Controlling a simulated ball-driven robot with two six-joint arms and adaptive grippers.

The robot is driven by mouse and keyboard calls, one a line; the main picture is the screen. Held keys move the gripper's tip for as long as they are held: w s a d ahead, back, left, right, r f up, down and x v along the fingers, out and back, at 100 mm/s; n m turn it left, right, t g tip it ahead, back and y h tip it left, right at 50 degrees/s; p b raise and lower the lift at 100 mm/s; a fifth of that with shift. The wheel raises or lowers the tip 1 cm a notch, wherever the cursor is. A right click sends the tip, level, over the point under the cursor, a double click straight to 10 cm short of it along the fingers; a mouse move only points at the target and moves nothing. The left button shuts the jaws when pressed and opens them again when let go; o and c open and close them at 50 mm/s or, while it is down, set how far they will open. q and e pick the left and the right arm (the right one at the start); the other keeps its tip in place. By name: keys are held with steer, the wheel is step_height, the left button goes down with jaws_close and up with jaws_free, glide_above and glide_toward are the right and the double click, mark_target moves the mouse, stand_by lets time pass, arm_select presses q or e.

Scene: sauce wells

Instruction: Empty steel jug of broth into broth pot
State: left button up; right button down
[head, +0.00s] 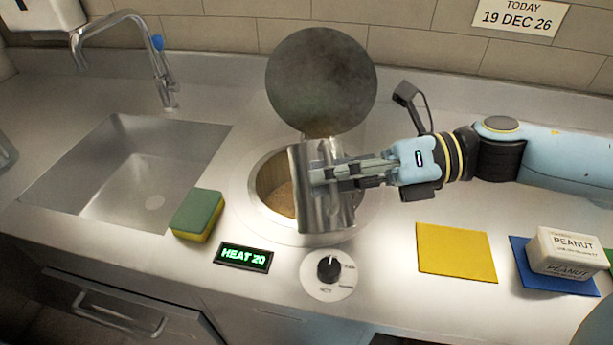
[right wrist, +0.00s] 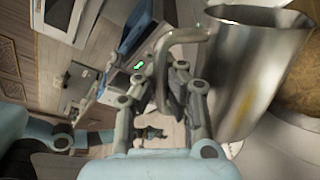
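A steel jug (head: 322,205) is held over the right part of the round broth pot (head: 268,207), which is sunk in the counter. The pot's brownish contents show left of the jug. My right gripper (head: 318,176) reaches in from the right and is shut on the jug's handle. In the right wrist view the fingers (right wrist: 168,88) close around the curved handle (right wrist: 160,62), and the jug (right wrist: 255,80) is beside them. The jug looks somewhat tilted; its contents and any pouring stream cannot be made out. My left gripper is not in view.
A round dark lid (head: 322,80) stands raised behind the pot. A sink (head: 135,165) and a green-yellow sponge (head: 197,213) are left. A "HEAT 20" display (head: 243,257) and knob (head: 328,273) are in front. A yellow mat (head: 456,252) and a peanut tub (head: 565,252) are right.

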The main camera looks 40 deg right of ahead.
steer(key=shift+w+d+r+m, duration=0.1)
steer(key=shift+w+r+m, duration=0.1)
steer(key=shift+m, duration=0.1)
steer(key=shift+w+f+g, duration=0.15)
steer(key=shift+f+g, duration=0.1)
steer(key=shift+g, duration=0.05)
steer(key=shift+w+d+f+m+b, duration=0.2)
steer(key=shift+w+f+m+b, duration=0.2)
steer(key=shift+m+b, duration=0.3)
steer(key=shift+w+d, duration=0.1)
steer(key=shift+w, duration=0.1)
steer(key=shift+w+d+m+g, duration=0.3)
steer(key=shift+w+m, duration=0.15)
steer(key=shift+m, duration=0.25)
